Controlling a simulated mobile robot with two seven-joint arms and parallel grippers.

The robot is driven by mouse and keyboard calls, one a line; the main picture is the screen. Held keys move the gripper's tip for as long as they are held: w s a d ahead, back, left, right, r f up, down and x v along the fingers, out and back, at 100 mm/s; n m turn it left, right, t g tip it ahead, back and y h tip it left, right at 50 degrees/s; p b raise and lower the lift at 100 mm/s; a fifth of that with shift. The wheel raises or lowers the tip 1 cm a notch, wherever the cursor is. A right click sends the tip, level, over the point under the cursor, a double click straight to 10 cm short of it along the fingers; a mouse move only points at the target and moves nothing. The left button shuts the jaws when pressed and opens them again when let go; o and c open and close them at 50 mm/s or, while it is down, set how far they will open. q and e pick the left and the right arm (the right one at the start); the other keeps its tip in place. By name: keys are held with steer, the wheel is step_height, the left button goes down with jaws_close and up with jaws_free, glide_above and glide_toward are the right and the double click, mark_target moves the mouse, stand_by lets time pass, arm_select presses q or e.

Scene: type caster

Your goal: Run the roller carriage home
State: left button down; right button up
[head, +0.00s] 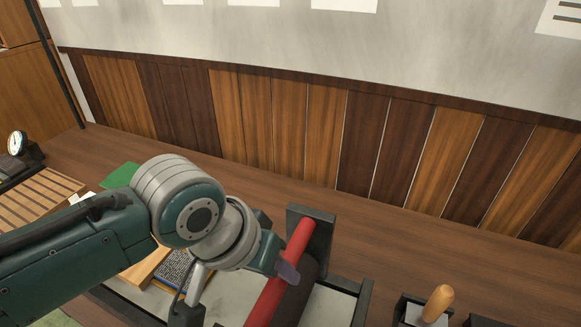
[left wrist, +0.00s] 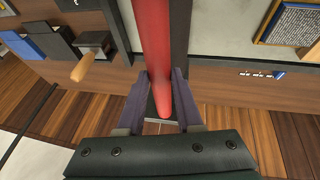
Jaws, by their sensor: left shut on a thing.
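The roller carriage (head: 313,229) stands on the grey press bed (head: 332,305) at lower centre in the head view. It has black end plates, a red bar (head: 262,304) and a dark roller (head: 299,292) beside the bar. My left gripper (head: 286,272) reaches across the bed to the bar. In the left wrist view the red bar (left wrist: 153,35) runs between the two fingers of my left gripper (left wrist: 165,80), which are shut on it. The near part of the carriage is cut off by the head view's lower edge. My right gripper is not in view.
A block of type (head: 173,268) with a wooden edge lies left of the carriage, partly behind my arm. A wooden handle (head: 437,303) stands in a dark holder at right. A slatted rack (head: 38,200) and gauge (head: 17,143) are far left.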

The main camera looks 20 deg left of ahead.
arm_select(q)
steer(key=shift+d, duration=0.45)
steer(key=c, duration=0.6)
jaws_free()
steer(key=shift+s+a+r, duration=0.1)
steer(key=shift+s+r, duration=0.15)
steer(key=shift+r, duration=0.25)
steer(key=p+v, duration=0.1)
steer(key=v, duration=0.7)
steer(key=shift+s+a+r, duration=0.1)
steer(key=shift+s+r, duration=0.05)
steer(key=shift+r, duration=0.25)
